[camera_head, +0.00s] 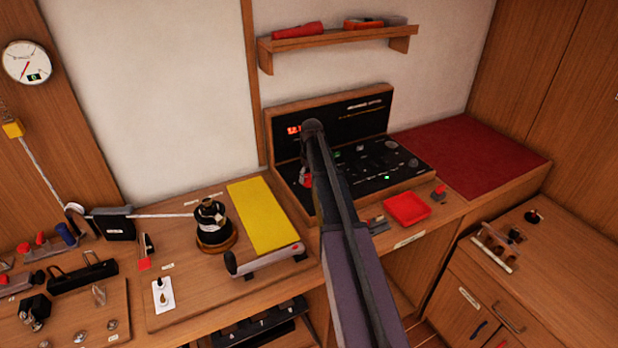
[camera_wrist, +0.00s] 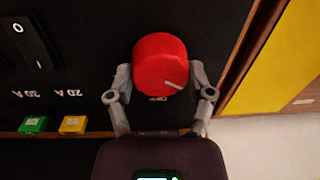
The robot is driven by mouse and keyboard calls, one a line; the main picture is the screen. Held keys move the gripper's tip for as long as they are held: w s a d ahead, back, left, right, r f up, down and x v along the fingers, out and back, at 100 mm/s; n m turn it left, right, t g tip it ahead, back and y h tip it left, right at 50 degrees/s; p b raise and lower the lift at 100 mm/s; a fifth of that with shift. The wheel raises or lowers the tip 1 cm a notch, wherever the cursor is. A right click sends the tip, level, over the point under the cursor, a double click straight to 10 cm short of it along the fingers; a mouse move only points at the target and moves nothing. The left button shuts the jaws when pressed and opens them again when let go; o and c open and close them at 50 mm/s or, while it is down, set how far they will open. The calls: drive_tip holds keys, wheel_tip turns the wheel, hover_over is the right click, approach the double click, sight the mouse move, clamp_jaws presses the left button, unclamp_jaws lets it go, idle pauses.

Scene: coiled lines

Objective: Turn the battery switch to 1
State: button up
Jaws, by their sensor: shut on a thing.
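The battery switch is a round red knob (camera_wrist: 160,58) on a black panel in the wrist view. A pale pointer line on its face points to the lower right of that view. A small label below the knob is partly covered and cannot be read. My gripper (camera_wrist: 160,75) is shut on the knob, with one grey finger on each side. In the head view the red knob (camera_head: 305,178) shows at the left end of the black panel (camera_head: 365,125), beside my arm. My arm hides most of the gripper there.
A black rocker switch (camera_wrist: 28,40), a green fuse (camera_wrist: 33,125) and a yellow fuse (camera_wrist: 73,124) sit left of the knob in the wrist view. A yellow mat (camera_head: 262,215) lies left of the panel, a red tray (camera_head: 407,208) in front. A shelf (camera_head: 340,41) hangs above.

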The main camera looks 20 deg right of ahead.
drive_tip(key=o, duration=1.1)
drive_tip(key=shift+m, duration=0.4)
